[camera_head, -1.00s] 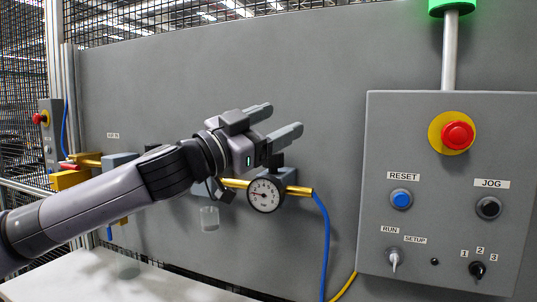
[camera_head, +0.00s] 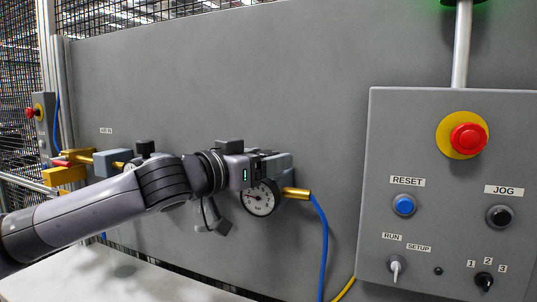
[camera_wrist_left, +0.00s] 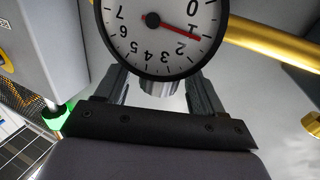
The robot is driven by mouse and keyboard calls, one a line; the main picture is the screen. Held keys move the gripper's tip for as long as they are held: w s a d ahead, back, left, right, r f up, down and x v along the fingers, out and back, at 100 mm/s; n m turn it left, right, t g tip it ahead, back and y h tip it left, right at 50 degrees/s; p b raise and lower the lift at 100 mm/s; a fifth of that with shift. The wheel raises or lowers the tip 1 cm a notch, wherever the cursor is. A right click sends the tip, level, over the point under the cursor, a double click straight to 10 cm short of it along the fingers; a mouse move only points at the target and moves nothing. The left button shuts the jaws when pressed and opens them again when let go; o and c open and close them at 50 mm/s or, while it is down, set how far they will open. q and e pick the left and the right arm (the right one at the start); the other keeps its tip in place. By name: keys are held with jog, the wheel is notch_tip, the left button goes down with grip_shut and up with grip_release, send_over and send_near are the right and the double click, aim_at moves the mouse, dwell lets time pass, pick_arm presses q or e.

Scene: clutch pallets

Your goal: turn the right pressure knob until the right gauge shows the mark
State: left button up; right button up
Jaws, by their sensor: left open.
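The right gauge (camera_head: 261,198) is a round white dial with a black rim on the grey panel. It also fills the top of the left wrist view (camera_wrist_left: 150,35), its red needle near the 1; I cannot make out a separate mark. My left gripper (camera_head: 278,162) is open at the top of the right regulator, just above the gauge. In the left wrist view its fingers (camera_wrist_left: 158,95) stand apart, with a silver cylindrical part between them below the gauge. The right knob is hidden by the gripper in the head view. My right gripper is not in view.
A brass fitting (camera_head: 296,193) and blue hose (camera_head: 324,245) leave the regulator at right. The left regulator's black knob (camera_head: 145,148) and partly hidden gauge stand left, close to my arm. A grey control box (camera_head: 445,185) with a red button (camera_head: 468,137) stands right.

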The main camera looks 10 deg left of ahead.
pick_arm(q)
jog(key=shift+w+d, duration=0.3)
jog(key=shift+w, duration=0.2)
jog(key=c, duration=0.9)
jog(key=shift+d+f+n+t+y+b, duration=0.15)
jog(key=shift+n+t+y+b, duration=0.25)
jog(key=shift+y+b, duration=0.35)
jog(key=shift+a+f+n+t+y+b, duration=0.1)
jog(key=shift+f+n+t+y+b, duration=0.1)
jog(key=shift+n+y+b, duration=0.5)
jog(key=n+t+y+b, duration=0.1)
jog(key=n+y+b, duration=0.1)
jog(key=y+b, duration=0.1)
jog(key=shift+d+y, duration=0.1)
jog(key=shift+y, duration=0.35)
jog(key=n+y+b, duration=0.1)
jog(key=n+y, duration=0.1)
jog(key=y, duration=0.1)
jog(key=shift+r+n, duration=0.15)
jog(key=shift+n, duration=0.25)
jog(key=shift+r+n+y+b, duration=0.1)
jog(key=shift+n+y+b, duration=0.1)
jog(key=shift+n+y, duration=0.55)
jog(key=shift+n+y+b, duration=0.15)
jog(key=shift+n+y, duration=0.1)
jog(key=shift+y, duration=0.9)
jog(key=shift+a+g+y, duration=0.2)
jog(key=shift+g+y, duration=0.1)
